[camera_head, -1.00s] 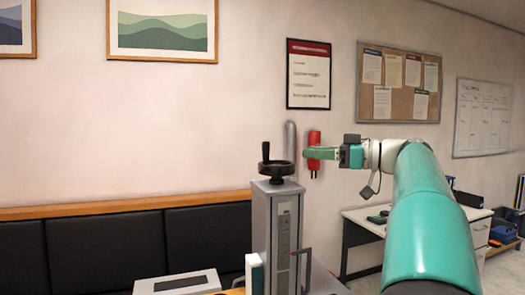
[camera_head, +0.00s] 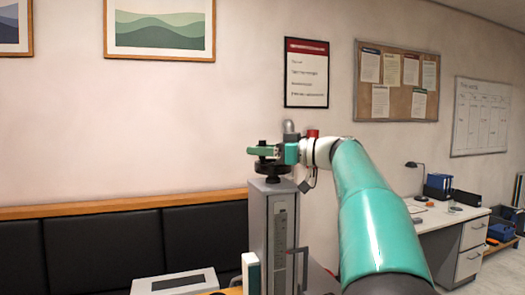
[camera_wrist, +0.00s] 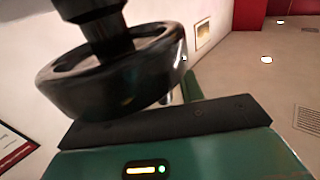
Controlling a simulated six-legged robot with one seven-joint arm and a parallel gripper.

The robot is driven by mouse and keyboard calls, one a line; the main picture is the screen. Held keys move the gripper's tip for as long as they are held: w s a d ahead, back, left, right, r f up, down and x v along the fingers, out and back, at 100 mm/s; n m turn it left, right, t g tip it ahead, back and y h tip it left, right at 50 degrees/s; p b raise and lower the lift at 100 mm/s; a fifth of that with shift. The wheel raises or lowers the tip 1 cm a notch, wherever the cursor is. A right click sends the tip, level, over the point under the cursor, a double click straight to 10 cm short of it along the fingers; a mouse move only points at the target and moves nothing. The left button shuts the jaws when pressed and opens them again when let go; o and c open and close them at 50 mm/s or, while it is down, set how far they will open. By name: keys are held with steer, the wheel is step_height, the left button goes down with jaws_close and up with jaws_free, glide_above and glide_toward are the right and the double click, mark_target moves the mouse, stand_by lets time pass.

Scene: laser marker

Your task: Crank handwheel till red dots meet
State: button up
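The black handwheel (camera_head: 273,168) sits flat on top of the grey laser marker column (camera_head: 258,225). Its upright crank handle is mostly hidden behind my gripper (camera_head: 260,151) in the head view; only a dark tip shows above it. My green gripper is level, just above the wheel's rim at handle height. In the wrist view the handwheel (camera_wrist: 110,85) fills the upper left, with the dark handle post (camera_wrist: 100,28) rising from it. A black-edged green part of my gripper lies below the wheel there. I cannot see both fingers clearly or whether they touch the handle. No red dots can be made out.
A white box (camera_head: 175,283) lies left of the column, in front of a black padded bench (camera_head: 110,245). A white desk (camera_head: 450,225) stands at the right. The space left of the handwheel is clear.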

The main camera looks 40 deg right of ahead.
jaws_close()
steer(key=shift+m+t+h, duration=0.3)
steer(key=shift+h, duration=0.1)
steer(key=m+h, duration=0.1)
steer(key=t+h, duration=0.1)
steer(key=shift+w+r+m+h, duration=0.1)
steer(key=shift+w+m+h, duration=0.2)
steer(key=shift+m, duration=0.1)
steer(key=m+h, duration=0.1)
steer(key=m+t+h, duration=0.1)
steer(key=h, duration=0.1)
steer(key=m+h, duration=0.1)
steer(key=h, duration=0.1)
steer(key=shift+w+d, duration=0.15)
steer(key=shift+w, duration=0.15)
steer(key=shift+w+d+m+h, duration=0.1)
steer(key=shift+d+m+h, duration=0.05)
steer(key=shift+m+h, duration=0.75)
steer(key=shift+w+d+m+h, duration=0.2)
steer(key=shift+m+h, duration=0.35)
steer(key=shift+h, duration=0.7)
steer(key=shift+w+d+m+h, duration=0.1)
steer(key=shift+d+m+h, duration=0.05)
steer(key=shift+m+h, duration=0.75)
steer(key=shift+d+m+g+h, duration=0.25)
steer(key=shift+m+g+h, duration=0.3)
steer(key=shift+h, duration=0.6)
jaws_free()
